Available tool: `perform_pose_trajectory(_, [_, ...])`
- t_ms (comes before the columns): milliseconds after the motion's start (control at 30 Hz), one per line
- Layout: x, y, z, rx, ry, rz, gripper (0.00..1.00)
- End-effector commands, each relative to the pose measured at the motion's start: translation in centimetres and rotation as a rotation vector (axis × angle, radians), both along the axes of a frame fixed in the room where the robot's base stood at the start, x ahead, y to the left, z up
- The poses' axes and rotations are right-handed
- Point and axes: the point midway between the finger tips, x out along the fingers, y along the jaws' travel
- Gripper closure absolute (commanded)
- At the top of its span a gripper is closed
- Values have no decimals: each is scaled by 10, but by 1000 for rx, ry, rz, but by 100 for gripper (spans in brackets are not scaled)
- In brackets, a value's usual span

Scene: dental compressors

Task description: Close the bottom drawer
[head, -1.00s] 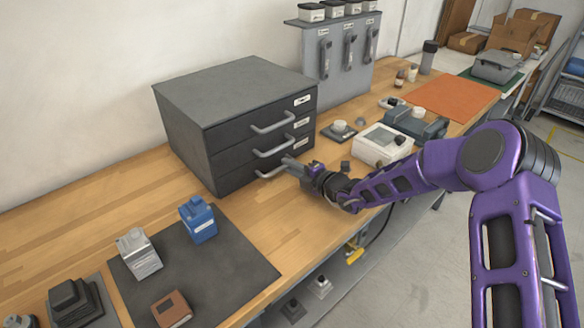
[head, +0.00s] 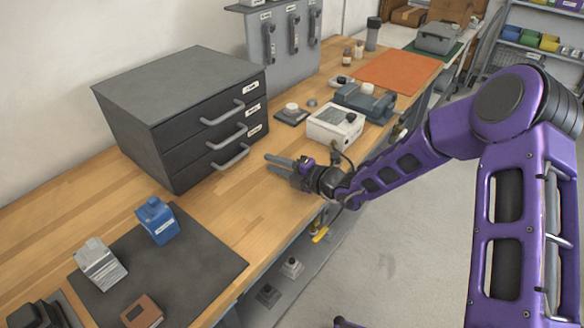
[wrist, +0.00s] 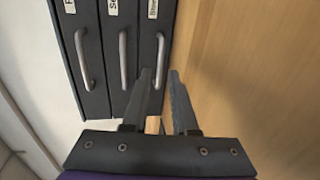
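The dark grey drawer cabinet (head: 160,125) stands on the wooden bench with three labelled fronts. The bottom drawer (head: 212,172) looks flush with the two drawers above it. Its bar handle (head: 231,158) also shows in the wrist view (wrist: 160,60). My gripper (head: 268,164) is right of the bottom handle and apart from it, over the bench top. In the wrist view its two fingers (wrist: 159,75) stand parted with a narrow gap, nothing held between them, and point towards the bottom handle.
A white device (head: 335,124) stands behind my gripper. Bare bench lies in front of the cabinet.

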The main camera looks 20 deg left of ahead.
Motion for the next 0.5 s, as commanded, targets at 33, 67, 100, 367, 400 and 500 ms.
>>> perform_pose_trajectory(33, [-3,-13,4,0,0,-3,73])
perform_pose_trajectory(67, [-4,-19,6,0,0,-4,73])
perform_pose_trajectory(100, [-7,-26,7,-1,1,-2,73])
perform_pose_trajectory(367, [-15,-55,13,1,0,-1,73])
perform_pose_trajectory(400, [-16,-57,13,1,0,-1,73])
perform_pose_trajectory(500, [-17,-58,13,2,-1,0,73])
